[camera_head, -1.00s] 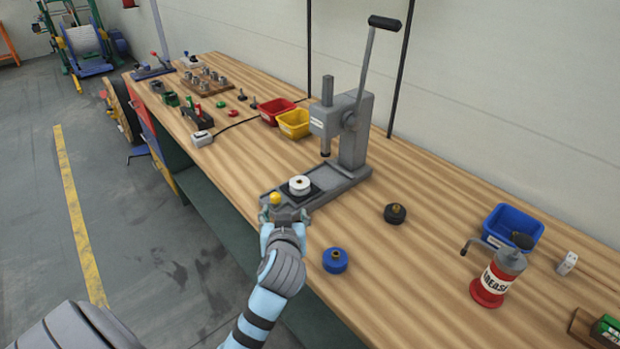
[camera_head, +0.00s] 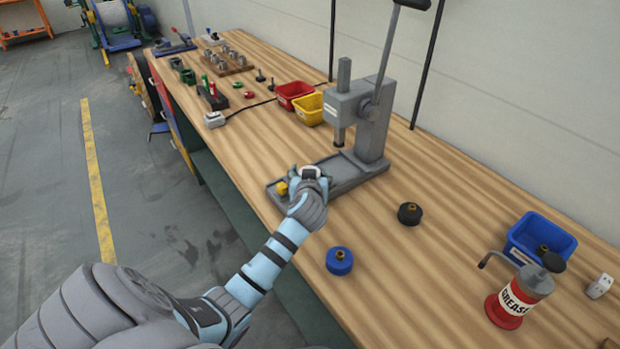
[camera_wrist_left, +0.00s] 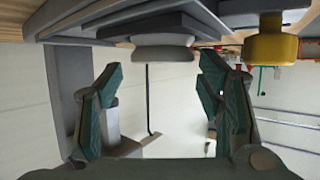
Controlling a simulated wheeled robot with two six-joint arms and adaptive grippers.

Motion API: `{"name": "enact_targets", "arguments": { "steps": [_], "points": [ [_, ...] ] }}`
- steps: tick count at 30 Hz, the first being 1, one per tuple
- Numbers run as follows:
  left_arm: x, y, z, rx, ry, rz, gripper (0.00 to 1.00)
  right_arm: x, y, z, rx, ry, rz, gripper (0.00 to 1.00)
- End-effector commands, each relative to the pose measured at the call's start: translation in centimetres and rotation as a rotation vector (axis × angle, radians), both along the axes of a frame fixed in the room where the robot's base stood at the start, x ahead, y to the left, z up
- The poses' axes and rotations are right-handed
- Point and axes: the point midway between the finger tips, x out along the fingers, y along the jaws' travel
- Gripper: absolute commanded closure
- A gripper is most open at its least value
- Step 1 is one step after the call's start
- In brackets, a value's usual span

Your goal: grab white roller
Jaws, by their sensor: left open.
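The white roller (camera_head: 311,171) is on the base of the grey arbor press, partly hidden by my left gripper (camera_head: 308,182). In the left wrist view, which looks upside down, the roller (camera_wrist_left: 164,52) hangs from the top edge as a pale grey stepped disc. My left gripper (camera_wrist_left: 160,78) is open there, one finger on each side of the roller's line. The roller looks centred between the fingertips, with gaps showing on both sides. No contact is visible. My right gripper is in neither current view.
The press (camera_head: 352,110) rises just behind the roller. A yellow knob (camera_head: 282,188) sits close to my gripper's left and also shows in the wrist view (camera_wrist_left: 270,42). A blue knob (camera_head: 339,260) and a black knob (camera_head: 410,213) lie to the right on the wooden bench.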

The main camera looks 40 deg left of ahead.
Motion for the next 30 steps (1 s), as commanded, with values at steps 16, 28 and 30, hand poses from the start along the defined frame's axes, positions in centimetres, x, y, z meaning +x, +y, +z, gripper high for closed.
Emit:
{"name": "enact_targets", "arguments": {
  "steps": [16,28,30],
  "points": [
    [1.28,1.1,-0.66,0.0,-0.001,0.001,0.74,0.05,-0.01,-0.36,0.0,-0.001,0.0,0.6],
    [1.31,1.11,-0.43,0.002,-0.004,0.0,1.0,0.01,-0.02,-0.32,0.0,0.0,0.0,0.6],
    [1.32,1.12,-0.07,0.002,-0.004,0.001,1.0,0.0,-0.03,-0.21,0.0,0.0,0.0,0.6]
  ]
}}
